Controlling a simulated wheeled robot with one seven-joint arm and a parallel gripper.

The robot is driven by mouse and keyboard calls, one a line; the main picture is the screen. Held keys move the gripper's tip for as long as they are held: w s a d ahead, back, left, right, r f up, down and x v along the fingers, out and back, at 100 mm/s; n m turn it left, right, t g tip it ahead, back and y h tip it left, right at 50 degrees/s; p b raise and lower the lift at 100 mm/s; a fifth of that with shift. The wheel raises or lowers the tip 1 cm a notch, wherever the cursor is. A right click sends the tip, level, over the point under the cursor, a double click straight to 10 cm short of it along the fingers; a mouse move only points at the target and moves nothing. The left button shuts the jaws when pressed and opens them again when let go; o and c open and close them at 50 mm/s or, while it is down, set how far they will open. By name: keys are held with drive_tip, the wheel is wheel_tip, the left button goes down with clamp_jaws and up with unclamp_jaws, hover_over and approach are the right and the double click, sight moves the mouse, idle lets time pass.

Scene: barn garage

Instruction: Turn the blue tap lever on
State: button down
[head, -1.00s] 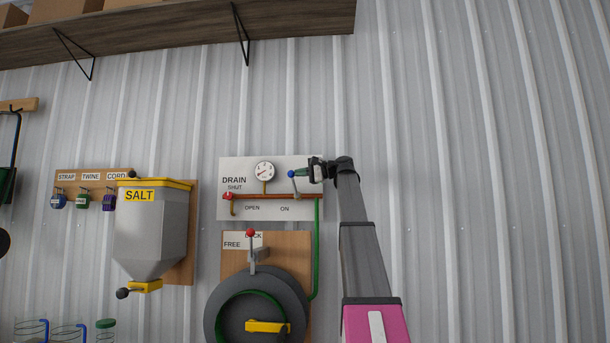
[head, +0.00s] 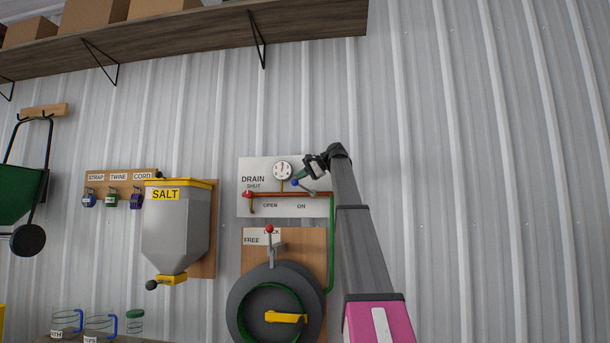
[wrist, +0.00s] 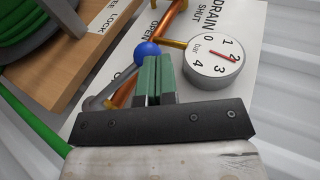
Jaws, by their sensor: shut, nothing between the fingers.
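The tap lever has a grey arm with a blue ball knob (head: 295,182) and sits on the orange pipe (head: 285,194) of the DRAIN board (head: 246,210). In the head view it leans up and left from its pivot. My gripper (head: 302,179) is shut and empty, right beside the knob on its upper right. In the wrist view, the green fingers (wrist: 157,62) are together, with the blue knob (wrist: 147,53) at their tips on the left; they appear to touch. The gauge (head: 282,171) has a red needle, near 2 in the wrist view (wrist: 214,54).
A red-knobbed tap (head: 247,194) is at the pipe's left end. Below is a hose reel (head: 240,300) with a red-topped lever (head: 269,230). A salt hopper (head: 175,235) hangs left, and a shelf (head: 200,42) is above. The wall to the right is bare.

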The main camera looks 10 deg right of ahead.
sight(293, 185)
drive_tip(key=shift+w+a+f, duration=0.3)
drive_tip(key=shift+a+f, duration=0.4)
drive_tip(key=shift+a, duration=0.05)
drive_tip(key=shift+w+a+f, duration=0.2)
drive_tip(key=shift+a+f, duration=0.2)
drive_tip(key=shift+f, duration=0.2)
drive_tip(key=shift+w+a+f, duration=0.15)
drive_tip(key=shift+a+f, duration=0.25)
drive_tip(key=shift+f, duration=0.3)
drive_tip(key=shift+r, duration=0.55)
drive_tip(key=s+d+r, duration=0.1)
drive_tip(key=r, duration=0.5)
drive_tip(key=s+r, duration=0.2)
drive_tip(key=r, duration=0.4)
drive_tip(key=shift+s+d+r, duration=0.15)
drive_tip(key=shift+s+d, duration=0.15)
drive_tip(key=shift+d, duration=0.05)
